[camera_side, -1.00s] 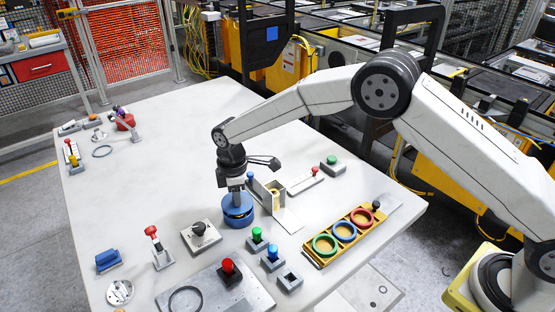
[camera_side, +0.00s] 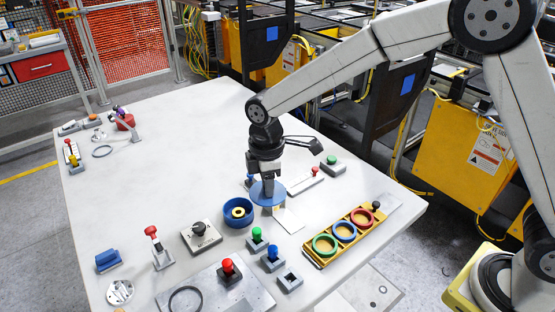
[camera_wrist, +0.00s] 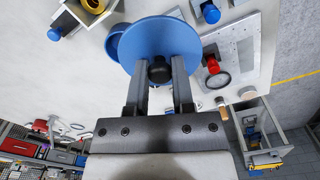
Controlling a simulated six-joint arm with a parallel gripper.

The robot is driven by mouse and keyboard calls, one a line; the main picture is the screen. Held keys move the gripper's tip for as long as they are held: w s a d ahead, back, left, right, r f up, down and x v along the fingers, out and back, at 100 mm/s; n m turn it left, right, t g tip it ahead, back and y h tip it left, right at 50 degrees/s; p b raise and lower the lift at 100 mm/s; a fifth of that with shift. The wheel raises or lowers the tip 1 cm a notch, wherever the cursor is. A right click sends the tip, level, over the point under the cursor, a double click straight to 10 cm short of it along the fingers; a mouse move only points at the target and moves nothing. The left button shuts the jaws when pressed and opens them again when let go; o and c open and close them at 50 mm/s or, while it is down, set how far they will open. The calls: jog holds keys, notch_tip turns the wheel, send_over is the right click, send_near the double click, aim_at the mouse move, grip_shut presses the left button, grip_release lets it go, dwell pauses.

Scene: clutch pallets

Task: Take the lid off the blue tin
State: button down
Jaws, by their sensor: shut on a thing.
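The blue tin (camera_side: 230,220) stands open on the white table, with a yellow ring-shaped thing showing inside it. My gripper (camera_side: 267,189) is shut on the knob of the round blue lid (camera_side: 260,200) and holds it in the air, to the right of the tin. In the wrist view the lid (camera_wrist: 150,38) fills the space beyond my gripper (camera_wrist: 160,72), with its dark knob between the fingers. The tin (camera_wrist: 113,43) shows only in part there, behind the lid's left edge.
A yellow tray (camera_side: 310,254) of coloured rings lies to the right. Green (camera_side: 257,237) and blue (camera_side: 273,256) pegs stand in front. The table's far left middle (camera_side: 160,180) is clear.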

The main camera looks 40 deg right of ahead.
jog(key=shift+s+d+r, duration=0.2)
jog(key=shift+s+r, duration=0.1)
jog(key=shift+s, duration=0.35)
jog(key=shift+s+d+r, duration=0.15)
jog(key=shift+s+r, duration=0.15)
jog(key=shift+s, duration=0.35)
jog(key=shift+s+d+r, duration=0.2)
jog(key=shift+s+r, duration=0.1)
jog(key=shift+s, duration=0.35)
jog(key=s+d+f, duration=0.3)
jog(key=s+d, duration=0.8)
jog(key=d, duration=0.3)
jog(key=shift+d+f, duration=0.15)
jog(key=shift+d, duration=0.05)
jog(key=w+f, duration=0.2)
jog(key=w, duration=0.2)
jog(key=w+f, duration=0.3)
jog(key=w, duration=0.1)
jog(key=w+f, duration=0.3)
jog(key=w, duration=0.1)
jog(key=shift+w+a, duration=0.1)
jog(key=shift+a, duration=0.05)
jog(key=shift+w+f, duration=0.6)
jog(key=shift+f, duration=0.05)
